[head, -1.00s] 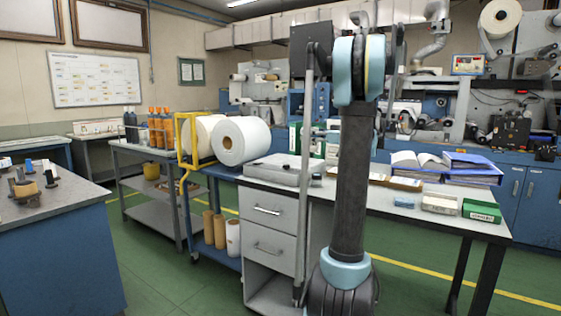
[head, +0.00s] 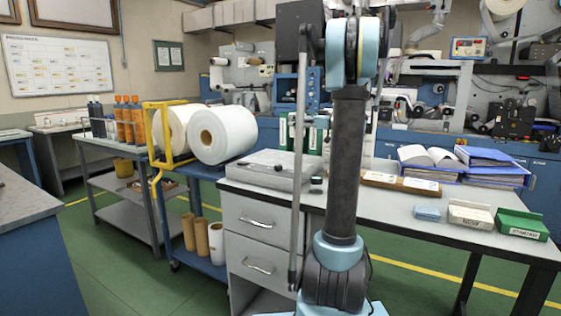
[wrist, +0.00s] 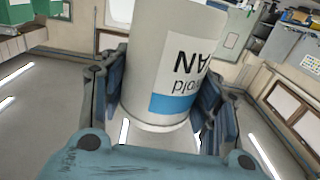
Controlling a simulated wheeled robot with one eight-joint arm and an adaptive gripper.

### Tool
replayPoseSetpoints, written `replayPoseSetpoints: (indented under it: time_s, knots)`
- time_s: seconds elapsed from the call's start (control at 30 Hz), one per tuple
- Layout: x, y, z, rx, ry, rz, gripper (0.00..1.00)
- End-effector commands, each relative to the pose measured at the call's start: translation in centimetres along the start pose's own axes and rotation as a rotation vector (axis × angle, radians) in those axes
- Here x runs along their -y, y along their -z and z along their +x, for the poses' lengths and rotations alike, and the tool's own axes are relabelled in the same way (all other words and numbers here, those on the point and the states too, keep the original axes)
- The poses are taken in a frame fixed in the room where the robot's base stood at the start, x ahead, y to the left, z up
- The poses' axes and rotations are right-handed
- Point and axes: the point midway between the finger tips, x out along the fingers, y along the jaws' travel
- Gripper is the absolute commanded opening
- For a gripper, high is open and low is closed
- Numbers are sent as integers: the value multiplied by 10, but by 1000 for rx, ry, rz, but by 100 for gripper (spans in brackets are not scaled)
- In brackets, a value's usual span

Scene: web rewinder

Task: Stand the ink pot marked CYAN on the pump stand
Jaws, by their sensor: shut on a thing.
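In the wrist view my gripper (wrist: 163,105) is shut on a pale grey-white pot (wrist: 152,62), its blue fingers on either side of it. The pot's white label shows inverted, with the letters "AN" readable, smaller print below them and a cyan-blue band. The rest of the word is out of sight round the curve. The pot shows nothing beneath it that it rests on. My gripper and the pot are outside the head view. I cannot pick out the pump stand in either view.
A grey desk (head: 383,203) stands close ahead, with a green box (head: 522,225), a white box (head: 470,214) and blue binders (head: 490,160). A cart with white rolls (head: 222,134) is left of it. Green floor (head: 120,250) is open at left; a bench (head: 25,215) edges in.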

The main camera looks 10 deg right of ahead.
Motion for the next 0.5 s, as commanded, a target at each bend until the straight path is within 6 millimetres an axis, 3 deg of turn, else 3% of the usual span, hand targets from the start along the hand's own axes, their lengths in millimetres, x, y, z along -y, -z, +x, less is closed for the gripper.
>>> replayPoseSetpoints:
  time_s: [0.3,0.5]
  knots:
    - [3,-1,4,0,5,0,16]
    - [2,-27,4,-1,6,0,16]
